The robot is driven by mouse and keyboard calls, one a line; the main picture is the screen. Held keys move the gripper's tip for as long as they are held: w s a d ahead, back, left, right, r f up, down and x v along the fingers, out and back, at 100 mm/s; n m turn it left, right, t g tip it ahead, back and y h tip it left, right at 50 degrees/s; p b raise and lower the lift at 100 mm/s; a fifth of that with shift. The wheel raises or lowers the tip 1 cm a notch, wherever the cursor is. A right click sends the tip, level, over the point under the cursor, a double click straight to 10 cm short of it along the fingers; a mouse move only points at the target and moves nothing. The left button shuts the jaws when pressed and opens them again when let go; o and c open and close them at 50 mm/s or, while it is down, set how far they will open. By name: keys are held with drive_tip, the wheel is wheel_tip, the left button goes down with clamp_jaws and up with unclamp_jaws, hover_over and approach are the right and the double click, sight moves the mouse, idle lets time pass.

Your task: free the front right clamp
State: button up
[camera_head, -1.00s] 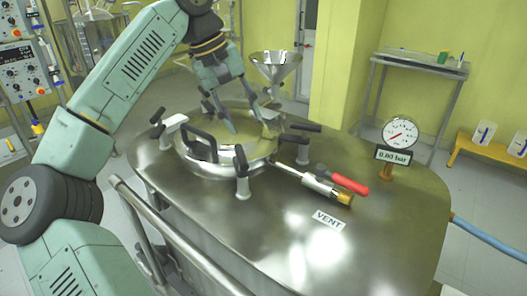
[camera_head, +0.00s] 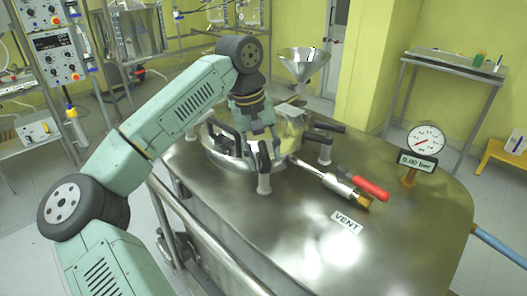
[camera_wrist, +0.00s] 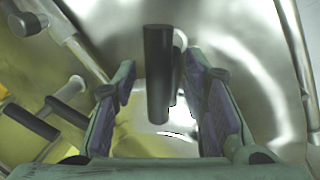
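The clamp at the front of the round lid (camera_head: 218,155) shows its pale post (camera_head: 264,184) in the head view. Its black handle is largely hidden there behind my gripper (camera_head: 264,152), which points down at the lid's front edge. In the wrist view the black handle (camera_wrist: 158,60) stands between the two fingers of my gripper (camera_wrist: 160,88). The fingers are apart, with a gap showing on both sides of the handle. I take this to be the front right clamp. I cannot tell how far down the handle the fingers reach.
More black-handled clamps (camera_head: 328,127) stand at the lid's right side. A red-handled valve (camera_head: 370,189) lies right of the lid, near the VENT label (camera_head: 347,222). A pressure gauge (camera_head: 426,140) reads 0.00 bar. A funnel (camera_head: 304,62) rises behind. The vessel top's front right is clear.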

clamp_jaws()
idle(0.6)
